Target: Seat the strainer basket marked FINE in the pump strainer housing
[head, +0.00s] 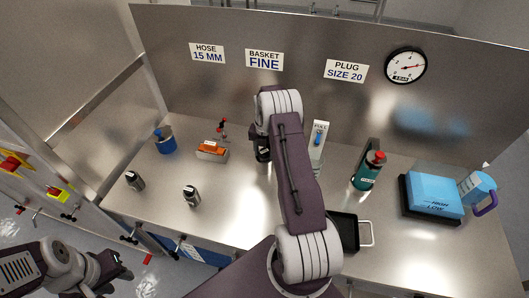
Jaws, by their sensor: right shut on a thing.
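My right gripper (263,153) is low over the middle of the steel bench, under the wrist of its arm. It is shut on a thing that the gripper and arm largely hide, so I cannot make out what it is. Two small dark cylinders with pale markings, (135,181) and (191,195), stand at the left of the bench; their lettering is too small to read. A blue round vessel (165,143) stands behind them. I cannot tell which thing is the strainer housing. My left gripper (122,267) is off the bench at lower left, empty, its fingers apart.
A BASKET FINE sign (264,60) is on the back panel. An orange block (212,151) stands left of my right gripper. At right are a green bottle (366,178), a black tray (350,232), a blue HIGH/LOW case (432,191) and a blue jug (477,188).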

